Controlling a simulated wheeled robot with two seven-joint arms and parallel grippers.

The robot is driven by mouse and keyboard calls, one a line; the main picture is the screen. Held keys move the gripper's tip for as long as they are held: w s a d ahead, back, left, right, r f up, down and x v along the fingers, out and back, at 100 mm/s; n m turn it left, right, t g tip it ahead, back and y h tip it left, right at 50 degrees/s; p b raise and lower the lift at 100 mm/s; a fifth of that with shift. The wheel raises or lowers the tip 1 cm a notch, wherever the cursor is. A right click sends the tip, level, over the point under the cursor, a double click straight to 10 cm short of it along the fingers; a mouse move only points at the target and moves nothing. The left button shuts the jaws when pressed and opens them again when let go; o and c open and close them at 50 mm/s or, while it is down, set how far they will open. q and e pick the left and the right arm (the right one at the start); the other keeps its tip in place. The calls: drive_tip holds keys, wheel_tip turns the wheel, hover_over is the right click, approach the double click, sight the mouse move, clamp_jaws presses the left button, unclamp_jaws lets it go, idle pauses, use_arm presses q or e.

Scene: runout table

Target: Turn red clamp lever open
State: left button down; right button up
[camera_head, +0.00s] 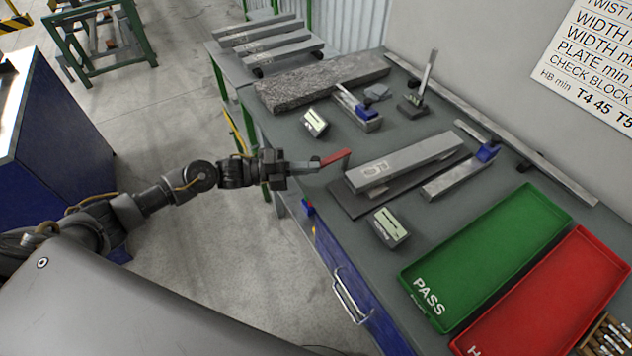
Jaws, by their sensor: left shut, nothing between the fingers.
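The red clamp lever (336,157) stands out near the left edge of the table, left of a grey metal block. My left gripper (312,166) is at the near-left end of the lever, its fingers shut with nothing between them. The fingertips look close to the lever or touching it; I cannot tell which. The lever's pivot and the clamp below it are hard to make out. My right gripper is not in view.
On the table (300,145) lie a long metal block (410,160) on a dark plate, a rough slab (320,82), small gauges (390,227), and blue-jawed calipers (487,153). A green PASS tray (490,250) and red tray (560,300) fill the near right. Open floor lies left.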

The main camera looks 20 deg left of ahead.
use_arm(q)
drive_tip(key=shift+w+a, duration=0.1)
drive_tip(key=shift+a, duration=0.1)
drive_tip(key=shift+r, duration=0.15)
drive_tip(key=shift+d, duration=0.1)
drive_tip(key=shift+s+d, duration=0.2)
drive_tip(key=shift+s, duration=0.1)
drive_tip(key=s+d+b+v, duration=0.1)
drive_tip(key=b+v, duration=0.2)
drive_tip(key=v, duration=0.6)
drive_tip(key=shift+s+a+b, duration=0.25)
drive_tip(key=shift+s+b, duration=0.15)
drive_tip(key=shift+s, duration=0.1)
